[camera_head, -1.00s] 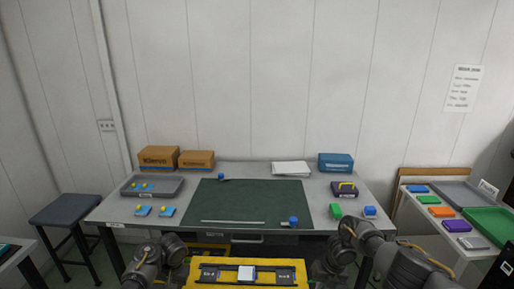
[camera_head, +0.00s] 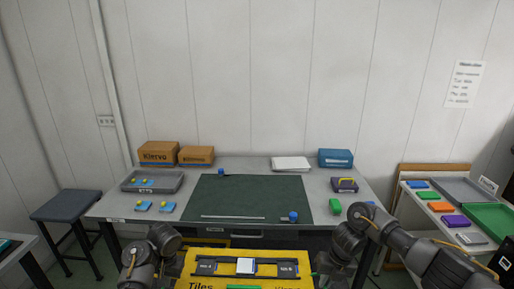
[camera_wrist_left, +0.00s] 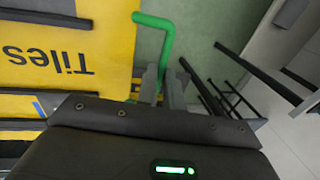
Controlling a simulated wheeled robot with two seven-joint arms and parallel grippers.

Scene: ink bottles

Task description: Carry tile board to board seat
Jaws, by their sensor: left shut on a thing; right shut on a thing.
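The tile board (camera_head: 205,271) is yellow with a "Tiles" label, black rails and a white square tile in the middle. It is at the bottom of the head view, in front of the table, its near edge cut off. My left gripper (camera_wrist_left: 163,88) is shut on the green bent handle (camera_wrist_left: 150,22) at the board's side in the left wrist view. My right gripper (camera_head: 320,277) is at the board's right end; its fingers are small and partly hidden. A dark green mat (camera_head: 250,195) lies on the table; I cannot tell which spot is the board seat.
The grey table (camera_head: 115,205) also holds a grey tray (camera_head: 152,187), cardboard boxes (camera_head: 158,151), a blue box (camera_head: 335,157) and a blue-capped bottle (camera_head: 293,216). A stool (camera_head: 68,204) stands left. A side shelf with coloured blocks (camera_head: 441,206) stands right. The mat's middle is clear.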

